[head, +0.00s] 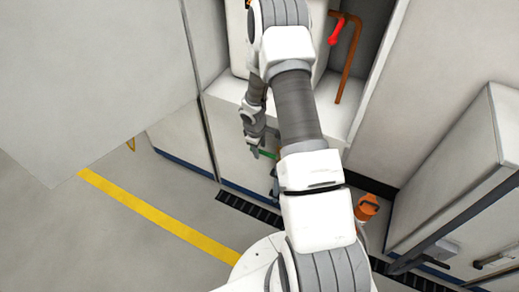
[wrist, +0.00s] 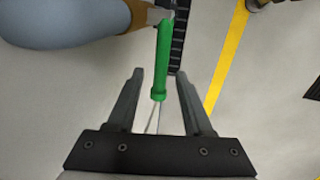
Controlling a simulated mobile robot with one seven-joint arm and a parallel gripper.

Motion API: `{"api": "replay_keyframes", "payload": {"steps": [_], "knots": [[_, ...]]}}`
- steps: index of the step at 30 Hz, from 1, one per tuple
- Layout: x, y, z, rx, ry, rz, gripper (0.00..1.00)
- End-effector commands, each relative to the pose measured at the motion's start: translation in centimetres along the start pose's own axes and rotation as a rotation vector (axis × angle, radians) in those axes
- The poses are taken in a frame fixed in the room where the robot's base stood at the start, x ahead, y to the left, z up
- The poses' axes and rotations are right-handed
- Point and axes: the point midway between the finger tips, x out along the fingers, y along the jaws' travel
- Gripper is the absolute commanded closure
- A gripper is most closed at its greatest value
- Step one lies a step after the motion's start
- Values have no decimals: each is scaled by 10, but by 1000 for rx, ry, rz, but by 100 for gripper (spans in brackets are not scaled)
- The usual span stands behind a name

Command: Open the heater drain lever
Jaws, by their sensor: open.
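A red lever (head: 337,31) sits on a copper-coloured pipe (head: 349,62) in the recess at the top of the head view. It looks like the heater drain lever, but no label shows. My gripper (head: 255,149) hangs low, well below and left of the red lever. In the wrist view my gripper (wrist: 160,72) is open. A green handle (wrist: 160,60) with a thin pale shaft appears between its fingers, with gaps on both sides; I cannot tell its depth. A bit of green (head: 266,154) also shows beside the gripper in the head view.
A blue-grey sleeve-like shape (wrist: 60,20) is close at upper left in the wrist view. An orange rounded thing (head: 367,206) is right of my arm. A grey cabinet (head: 450,180) stands right. The floor with the yellow stripe (head: 160,217) is clear on the left.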

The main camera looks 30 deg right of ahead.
Motion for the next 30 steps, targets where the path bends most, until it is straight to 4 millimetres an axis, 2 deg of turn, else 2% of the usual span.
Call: {"api": "replay_keyframes", "payload": {"steps": [8,16,30], "knots": [[1,0,0,0,0,0,51],[1,0,0,0,0,0,100],[1,0,0,0,-1,0,100]]}}
